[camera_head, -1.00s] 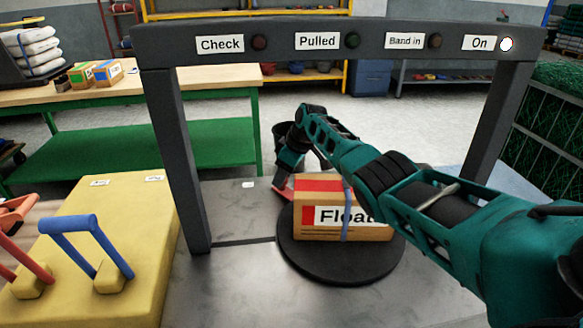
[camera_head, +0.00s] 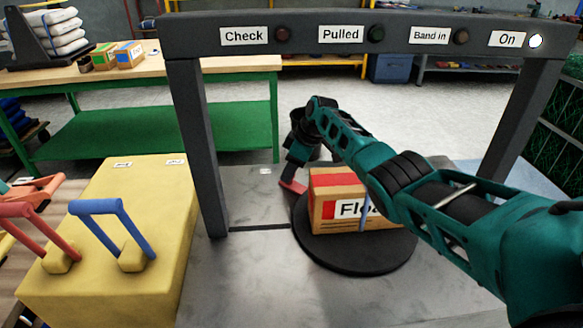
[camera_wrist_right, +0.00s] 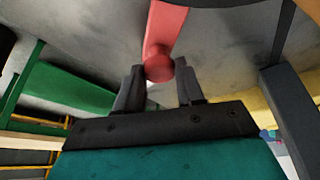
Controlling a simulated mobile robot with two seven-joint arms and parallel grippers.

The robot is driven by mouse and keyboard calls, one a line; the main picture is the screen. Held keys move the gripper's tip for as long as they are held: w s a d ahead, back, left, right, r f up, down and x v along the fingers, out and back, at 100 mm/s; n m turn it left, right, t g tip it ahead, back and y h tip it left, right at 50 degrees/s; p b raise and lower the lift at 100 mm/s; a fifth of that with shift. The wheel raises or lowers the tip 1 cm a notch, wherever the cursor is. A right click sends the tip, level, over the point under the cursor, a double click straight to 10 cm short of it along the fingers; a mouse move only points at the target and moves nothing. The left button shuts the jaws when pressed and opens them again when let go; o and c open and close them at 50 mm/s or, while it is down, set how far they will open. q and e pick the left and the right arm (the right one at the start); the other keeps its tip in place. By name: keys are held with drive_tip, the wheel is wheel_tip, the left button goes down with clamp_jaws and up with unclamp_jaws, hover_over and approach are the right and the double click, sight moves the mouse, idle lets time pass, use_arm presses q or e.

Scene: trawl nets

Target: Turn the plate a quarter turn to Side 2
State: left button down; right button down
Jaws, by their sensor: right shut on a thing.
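The plate (camera_head: 355,258) is a black round turntable on the grey metal bench. A cardboard box (camera_head: 335,222) marked with a partly hidden word starting "Flo" stands on it, with a blue band (camera_head: 363,215) around it. A red handle (camera_head: 294,186) sticks out from the plate's far left side. My right gripper (camera_head: 291,172) reaches over from the right and is at this handle. In the right wrist view, the handle's round red knob (camera_wrist_right: 158,68) sits between the two fingers of the right gripper (camera_wrist_right: 159,82), which is shut on it.
A dark frame (camera_head: 200,150) spans the bench, with lamps labelled Check, Pulled, Band in and On; the On lamp (camera_head: 535,41) glows white. A yellow block (camera_head: 150,210) with blue (camera_head: 115,225) and red (camera_head: 40,235) levers stands at left. My right arm covers the right side.

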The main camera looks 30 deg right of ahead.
drive_tip(key=shift+a, duration=0.25)
drive_tip(key=c, duration=0.7)
unclamp_jaws()
drive_tip(key=shift+c, duration=0.2)
drive_tip(key=p+v, duration=0.2)
drive_tip(key=v, duration=1.1)
